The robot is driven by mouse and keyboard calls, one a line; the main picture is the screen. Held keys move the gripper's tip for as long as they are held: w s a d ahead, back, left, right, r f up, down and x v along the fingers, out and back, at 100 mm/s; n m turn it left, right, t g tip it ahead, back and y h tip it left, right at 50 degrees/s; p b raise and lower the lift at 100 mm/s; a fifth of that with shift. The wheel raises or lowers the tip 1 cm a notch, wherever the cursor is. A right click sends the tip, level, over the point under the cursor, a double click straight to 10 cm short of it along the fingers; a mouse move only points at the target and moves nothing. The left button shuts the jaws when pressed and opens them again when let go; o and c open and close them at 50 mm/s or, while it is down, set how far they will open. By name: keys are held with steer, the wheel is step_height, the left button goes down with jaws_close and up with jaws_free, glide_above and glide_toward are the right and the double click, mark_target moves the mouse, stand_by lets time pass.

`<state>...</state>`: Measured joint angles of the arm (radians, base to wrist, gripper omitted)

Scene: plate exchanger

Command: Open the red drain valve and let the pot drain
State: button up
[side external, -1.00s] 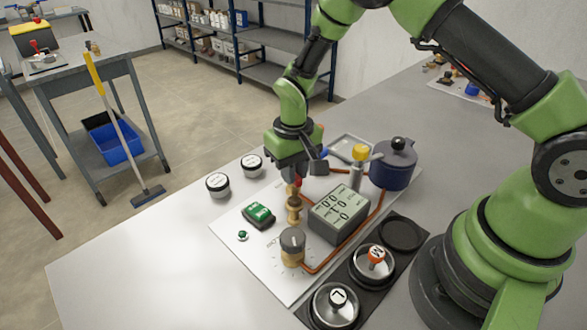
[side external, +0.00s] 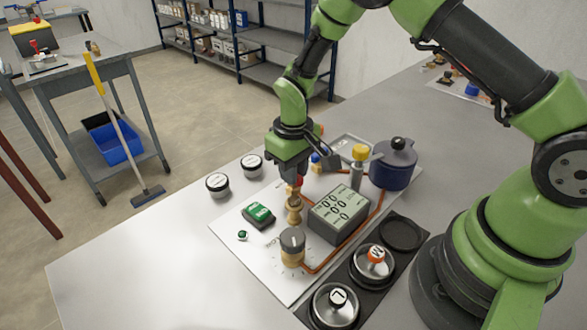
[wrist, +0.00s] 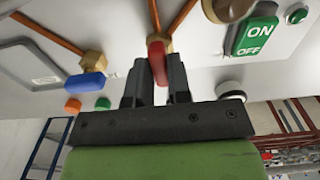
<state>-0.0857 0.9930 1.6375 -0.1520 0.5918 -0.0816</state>
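The red drain valve handle (wrist: 157,61) sits on a brass fitting (wrist: 160,43) at the end of a copper pipe in the wrist view. My gripper (wrist: 156,75) has one dark finger on each side of the handle and looks shut on it. In the side view my gripper (side external: 293,173) points down over the board, and a bit of the red handle (side external: 298,182) shows below it above a brass part (side external: 294,208). The navy pot (side external: 393,166) with a dark lid knob stands at the board's back right. Its contents are hidden.
A blue valve handle (wrist: 86,81) lies close left in the wrist view. A yellow-topped post (side external: 360,154), grey display box (side external: 338,215), green ON/OFF switch (side external: 259,215) and dark knob (side external: 292,241) crowd the board. White-lidded jars (side external: 217,185) stand left. The front-left table is clear.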

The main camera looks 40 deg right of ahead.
steer(key=o, duration=0.4)
steer(key=shift+r, duration=0.1)
step_height(320, 180, up, 10)
steer(key=shift+f, duration=0.1)
stand_by(0.4)
steer(key=s+r+m+t, duration=0.15)
steer(key=s+r, duration=0.25)
steer(key=r, duration=0.5)
steer(key=s+r+m+t, duration=0.1)
steer(key=s+r+t, duration=0.1)
steer(key=s, duration=0.3)
steer(key=s+r+t+y, duration=0.1)
steer(key=s+r, duration=0.2)
steer(key=s, duration=0.3)
steer(key=s+r+m+t+y, duration=0.1)
steer(key=s+r+t, duration=0.1)
steer(key=s, duration=0.3)
steer(key=shift+s+d+r+m+t, duration=0.15)
steer(key=shift+s+r+m+t, duration=0.15)
steer(key=shift+r, duration=0.25)
